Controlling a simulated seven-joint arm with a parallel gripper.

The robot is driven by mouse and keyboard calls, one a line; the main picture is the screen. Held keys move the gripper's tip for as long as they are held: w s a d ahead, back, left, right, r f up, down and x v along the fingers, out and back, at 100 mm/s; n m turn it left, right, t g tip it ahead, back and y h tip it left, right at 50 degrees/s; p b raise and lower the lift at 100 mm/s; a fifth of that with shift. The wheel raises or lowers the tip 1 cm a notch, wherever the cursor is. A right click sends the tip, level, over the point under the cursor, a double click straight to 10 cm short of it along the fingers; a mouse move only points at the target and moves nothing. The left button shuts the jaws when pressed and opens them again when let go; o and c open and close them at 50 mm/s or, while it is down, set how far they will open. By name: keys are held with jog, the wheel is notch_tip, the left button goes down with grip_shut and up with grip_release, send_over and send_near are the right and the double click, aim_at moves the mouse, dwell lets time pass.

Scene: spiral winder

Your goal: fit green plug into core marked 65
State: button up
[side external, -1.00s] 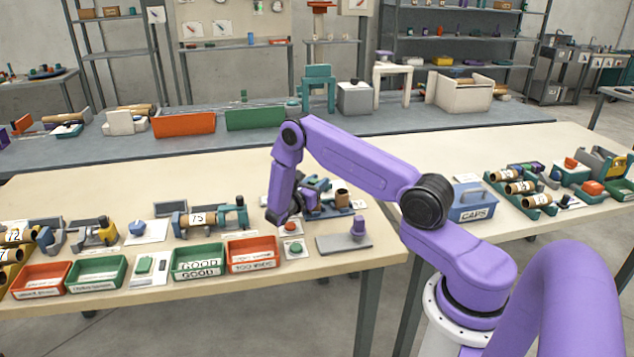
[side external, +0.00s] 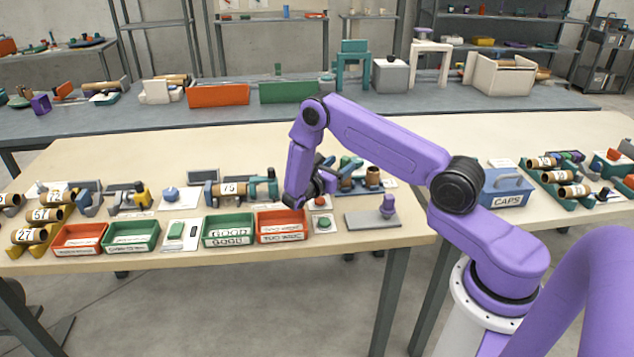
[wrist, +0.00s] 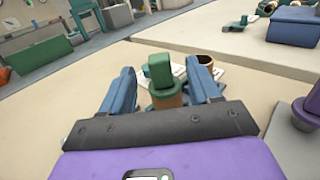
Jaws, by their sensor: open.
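In the wrist view, a green plug-like piece (wrist: 160,70) with a tan round part under it stands between the two blue fingers of my gripper (wrist: 162,68). The fingers are apart, with a gap visible beside the green piece. Whether they touch it lower down is hidden. In the side view my gripper (side external: 296,203) hangs low by the TOO WIDE tray, and its tips are hard to make out. Labelled cores (side external: 562,175) lie in a rack at the right; their numbers are too small to read surely. I cannot pick out a 65.
A core reading 75 (side external: 229,189) sits in a fixture left of my gripper. A red tray (side external: 282,239) and a GOOD tray (side external: 228,242) line the front edge. A blue CAPS box (side external: 508,201) stands right. An upright brown core (side external: 373,176) stands behind.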

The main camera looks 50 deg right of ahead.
jog(key=a, duration=1.2)
jog(key=shift+a+r, duration=0.1)
jog(key=s+a+r+m+y, duration=0.4)
jog(key=s+a+r+y, duration=0.4)
jog(key=s+a+r, duration=0.3)
jog(key=s+a+r+y, duration=0.2)
jog(key=s+y, duration=0.3)
jog(key=s, duration=0.6)
jog(key=s+a+r+m+y, duration=0.1)
jog(key=s+y, duration=0.4)
jog(key=s, duration=0.6)
jog(key=shift+a+r, duration=0.35)
jog(key=shift+a, duration=0.5)
